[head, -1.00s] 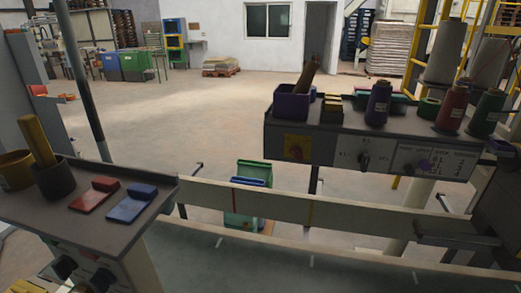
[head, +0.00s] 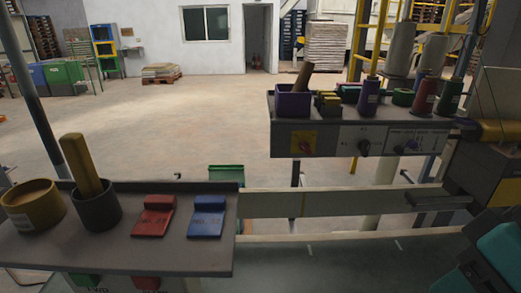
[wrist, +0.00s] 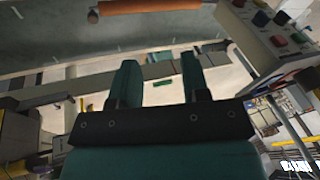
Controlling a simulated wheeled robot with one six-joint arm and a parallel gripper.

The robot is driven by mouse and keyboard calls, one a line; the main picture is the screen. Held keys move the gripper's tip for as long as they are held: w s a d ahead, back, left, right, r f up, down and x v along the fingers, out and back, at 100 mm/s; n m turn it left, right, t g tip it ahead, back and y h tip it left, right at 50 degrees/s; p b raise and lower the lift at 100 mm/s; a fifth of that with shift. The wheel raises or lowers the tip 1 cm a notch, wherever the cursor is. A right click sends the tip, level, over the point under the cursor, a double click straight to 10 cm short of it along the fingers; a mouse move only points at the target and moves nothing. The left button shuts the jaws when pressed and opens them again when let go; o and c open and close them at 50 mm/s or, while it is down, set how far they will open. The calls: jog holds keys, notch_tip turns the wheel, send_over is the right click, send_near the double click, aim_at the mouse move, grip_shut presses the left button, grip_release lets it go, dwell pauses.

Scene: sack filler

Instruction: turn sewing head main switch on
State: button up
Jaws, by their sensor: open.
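A grey control box (head: 340,129) stands at the right in the head view. A teal part of my arm shows at the lower right of the head view, well apart from the switch.
Thread cones (head: 423,96) and a purple bin (head: 293,102) stand on the box. A pale rail (head: 330,204) runs below it. A near left console (head: 130,240) holds a tape roll (head: 33,205), a cup and red and blue blocks. Open floor lies behind.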

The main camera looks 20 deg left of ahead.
aim_at(304, 149)
jog(key=w+a+f+m+t+h+p, duration=0.1)
jog(key=w+f+m+t+h, duration=0.25)
jog(key=w, duration=0.85)
jog(key=w+f+t+h, duration=0.2)
jog(key=w+f+t, duration=0.3)
jog(key=w, duration=0.8)
jog(key=w+a+n+t+y+p, duration=0.25)
jog(key=a+n+t+y, duration=0.65)
jog(key=a, duration=0.7)
jog(key=w+a+p, duration=0.1)
jog(key=w+p, duration=0.1)
jog(key=w, duration=0.3)
jog(key=w+a+h+p, duration=0.1)
jog(key=w+p, duration=0.2)
jog(key=w, duration=0.1)
jog(key=w+a+h+p, duration=0.1)
jog(key=w+a+p, duration=0.1)
jog(key=w, duration=0.3)
jog(key=shift+w+r+g+p, duration=0.1)
jog(key=shift+w+g+p, duration=0.25)
jog(key=shift+p, duration=0.2)
jog(key=shift+n+x, duration=0.25)
jog(key=shift+x, duration=0.6)
jog(key=c, duration=0.6)
